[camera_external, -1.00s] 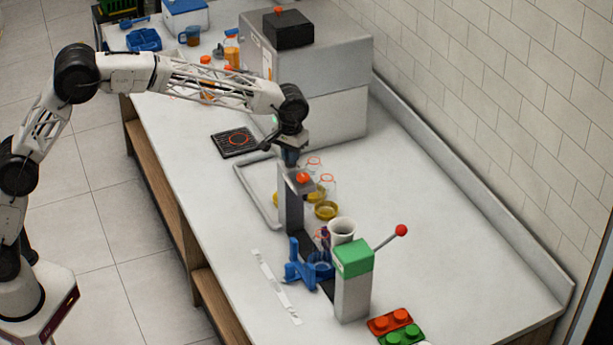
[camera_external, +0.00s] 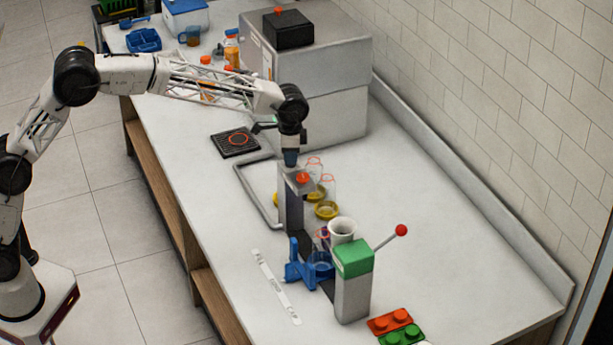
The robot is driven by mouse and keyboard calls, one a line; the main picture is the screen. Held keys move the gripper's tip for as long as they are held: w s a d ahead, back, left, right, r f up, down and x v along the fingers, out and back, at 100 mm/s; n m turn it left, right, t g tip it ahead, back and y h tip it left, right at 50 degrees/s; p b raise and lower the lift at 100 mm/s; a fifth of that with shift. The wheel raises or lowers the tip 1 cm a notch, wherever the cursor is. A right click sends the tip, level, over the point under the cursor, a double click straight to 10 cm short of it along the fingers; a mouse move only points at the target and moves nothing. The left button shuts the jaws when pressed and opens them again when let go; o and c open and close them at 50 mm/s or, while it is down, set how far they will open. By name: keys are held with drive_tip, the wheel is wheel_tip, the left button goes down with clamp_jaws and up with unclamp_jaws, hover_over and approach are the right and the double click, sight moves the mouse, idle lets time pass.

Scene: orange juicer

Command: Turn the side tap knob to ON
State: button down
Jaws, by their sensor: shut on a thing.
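The big grey machine (camera_external: 335,75) stands behind the gripper. A dark spout (camera_external: 264,126) sticks out at its left, over a black drip tray (camera_external: 235,141) with a red ring.
A grey bent rail (camera_external: 257,203) lies left of the post. Glasses with yellow contents (camera_external: 326,209) stand to its right. In front are a white cup (camera_external: 341,230), a blue holder (camera_external: 303,272) and a green-topped post (camera_external: 352,258) with a red-ball lever.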

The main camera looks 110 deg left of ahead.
drive_tip(key=shift+m, duration=2.3)
drive_tip(key=c, duration=1.1)
unclamp_jaws()
drive_tip(key=shift+c, duration=0.2)
drive_tip(key=shift+r, duration=0.15)
drive_tip(key=shift+r, duration=3.8)
